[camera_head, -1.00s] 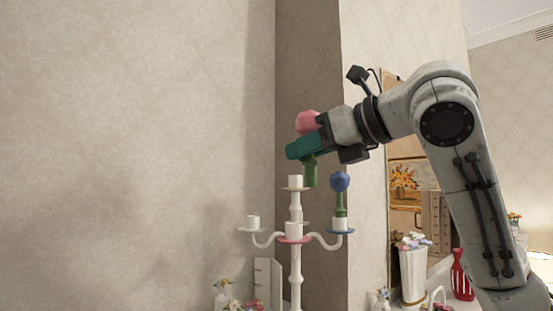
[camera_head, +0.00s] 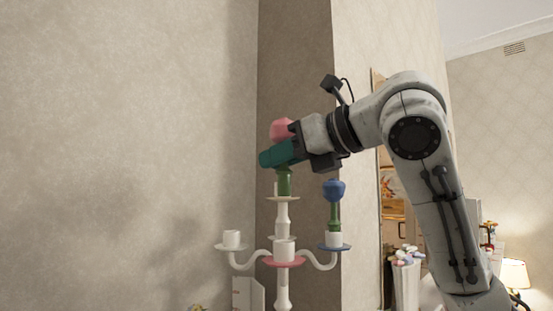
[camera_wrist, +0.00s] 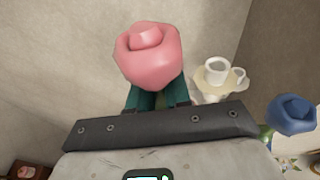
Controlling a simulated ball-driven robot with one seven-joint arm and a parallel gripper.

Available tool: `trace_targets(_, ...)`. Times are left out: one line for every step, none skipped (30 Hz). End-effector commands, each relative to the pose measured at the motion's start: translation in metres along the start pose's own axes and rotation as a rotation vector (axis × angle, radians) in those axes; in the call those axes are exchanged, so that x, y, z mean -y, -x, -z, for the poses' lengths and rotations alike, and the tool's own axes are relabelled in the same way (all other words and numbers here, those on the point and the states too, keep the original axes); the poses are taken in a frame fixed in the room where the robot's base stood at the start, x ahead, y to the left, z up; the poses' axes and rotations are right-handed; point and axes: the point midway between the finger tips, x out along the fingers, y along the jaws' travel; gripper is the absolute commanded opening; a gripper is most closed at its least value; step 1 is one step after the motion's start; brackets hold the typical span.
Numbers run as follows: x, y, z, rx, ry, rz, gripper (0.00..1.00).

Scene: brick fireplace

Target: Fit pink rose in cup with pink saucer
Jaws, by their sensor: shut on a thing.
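My gripper (camera_head: 278,155) is shut on the pink rose (camera_head: 282,130), held upright with its green stem below the jaws. The wrist view shows an empty cup (camera_wrist: 217,68) right of the rose.
A blue rose (camera_head: 334,190) stands in the right cup with blue saucer (camera_head: 334,247); it also shows in the wrist view (camera_wrist: 292,114). The left cup (camera_head: 231,238) looks empty. A wall corner stands behind. The space left of the candelabra is free.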

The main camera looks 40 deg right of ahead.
Motion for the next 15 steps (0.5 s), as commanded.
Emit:
trace_targets(0.0,-0.002,0.005,0.0,0.0,-0.001,0.0)
trace_targets(0.0,-0.002,0.007,0.0,0.0,-0.001,0.0)
trace_targets(0.0,-0.003,0.01,0.0,0.0,-0.002,0.0)
trace_targets(0.0,-0.003,0.012,0.0,0.0,-0.002,0.0)
trace_targets(0.0,-0.004,0.015,0.0,0.0,-0.002,0.0)
trace_targets(0.0,-0.005,0.018,0.0,0.0,-0.002,0.0)
trace_targets(0.0,-0.005,0.021,0.0,0.0,-0.002,0.0)
trace_targets(0.0,-0.006,0.024,0.0,0.0,-0.002,0.0)
trace_targets(0.0,-0.007,0.027,0.0,0.0,-0.002,0.0)
trace_targets(0.0,-0.007,0.03,0.0,0.0,-0.003,0.0)
trace_targets(0.0,-0.008,0.033,0.0,0.0,-0.003,0.0)
trace_targets(0.0,-0.009,0.036,0.0,0.0,-0.003,0.0)
trace_targets(0.0,-0.01,0.039,0.0,0.0,-0.003,0.0)
trace_targets(0.0,-0.01,0.041,0.0,0.0,-0.003,0.0)
trace_targets(0.0,-0.011,0.044,0.0,0.0,-0.003,0.0)
